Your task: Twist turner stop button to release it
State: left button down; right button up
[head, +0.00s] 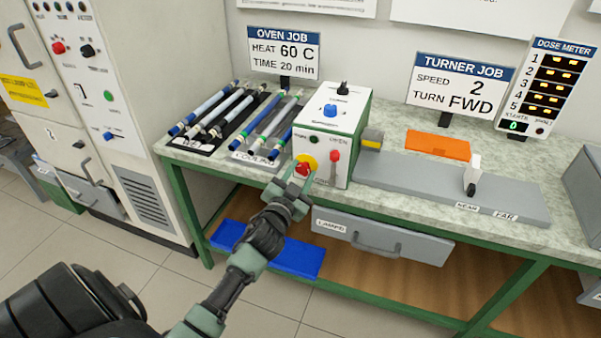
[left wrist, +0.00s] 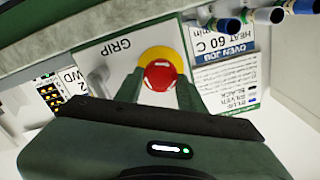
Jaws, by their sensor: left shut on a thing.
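The red stop button (head: 303,168) sits on a yellow round plate (head: 309,160) on the front of the white turner box (head: 331,135). In the left wrist view the red button (left wrist: 160,76) lies between my fingers, with its yellow plate (left wrist: 153,58) behind it. My left gripper (head: 299,180) is at the box front, its fingers shut on the button's sides. In the left wrist view the left gripper (left wrist: 160,90) points straight at the button. My right gripper is not in view.
A red lever (head: 334,162) stands right beside the button on the box front. Several rods lie on racks to the left. A grey rail (head: 420,180) and orange block (head: 438,145) lie to the right.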

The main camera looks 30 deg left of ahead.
pick_arm(q)
jog(key=shift+w+r, duration=0.15)
jog(key=shift+r, duration=0.15)
jog(key=c, duration=1)
grip_release()
jog(key=shift+o, duration=0.7)
jog(key=shift+w+f, duration=0.15)
jog(key=shift+f, duration=0.1)
jog(key=v, duration=0.8)
jog(key=shift+b, duration=0.3)
jog(key=shift+w+f, duration=0.1)
